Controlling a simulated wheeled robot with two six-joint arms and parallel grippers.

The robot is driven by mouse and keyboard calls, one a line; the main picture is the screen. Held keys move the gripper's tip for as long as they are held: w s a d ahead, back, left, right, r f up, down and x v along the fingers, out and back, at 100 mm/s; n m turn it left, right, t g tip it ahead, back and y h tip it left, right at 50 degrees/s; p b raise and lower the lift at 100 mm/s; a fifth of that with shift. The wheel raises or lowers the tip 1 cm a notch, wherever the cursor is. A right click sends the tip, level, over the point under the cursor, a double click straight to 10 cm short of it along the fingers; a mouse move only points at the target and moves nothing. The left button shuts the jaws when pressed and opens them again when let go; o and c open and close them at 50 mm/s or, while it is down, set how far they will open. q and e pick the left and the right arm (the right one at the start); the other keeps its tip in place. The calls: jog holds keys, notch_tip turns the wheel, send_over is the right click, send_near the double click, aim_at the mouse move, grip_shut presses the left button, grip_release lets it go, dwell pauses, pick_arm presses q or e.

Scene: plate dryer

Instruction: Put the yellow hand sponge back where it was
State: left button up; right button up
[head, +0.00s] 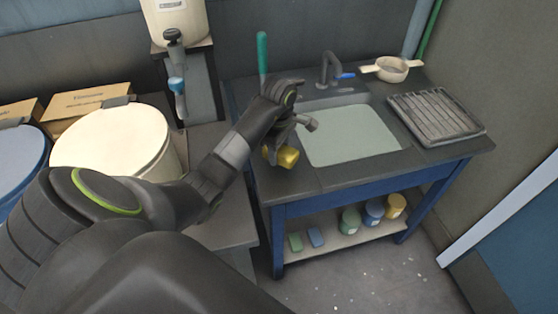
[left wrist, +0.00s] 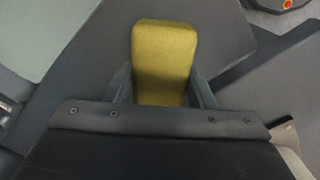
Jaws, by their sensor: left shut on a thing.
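The yellow hand sponge (head: 288,157) is in my left gripper (head: 279,152), over the left front part of the sink counter in the head view. In the left wrist view the sponge (left wrist: 162,60) is a yellow block standing out from between the two fingers of the left gripper (left wrist: 161,88), which is shut on it. I cannot tell whether the sponge touches the counter. On the lower shelf (head: 333,240) of the sink table stand a green sponge (head: 295,242) and a blue sponge (head: 316,237) at the left. My right gripper is not in view.
Green (head: 350,219), blue (head: 373,212) and yellow (head: 396,206) containers stand on the shelf's right side. The counter holds a sink basin (head: 350,134), a faucet (head: 328,70), a ladle-like pan (head: 392,68) and a drying rack (head: 437,115). Large drums stand at left. Floor in front is open.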

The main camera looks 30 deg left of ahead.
aim_at(279, 157)
pick_arm(q)
notch_tip(279, 157, down, 3)
jog(key=shift+r+b, duration=0.15)
jog(key=shift+b, duration=0.65)
jog(key=shift+f, duration=0.35)
jog(key=o, duration=1)
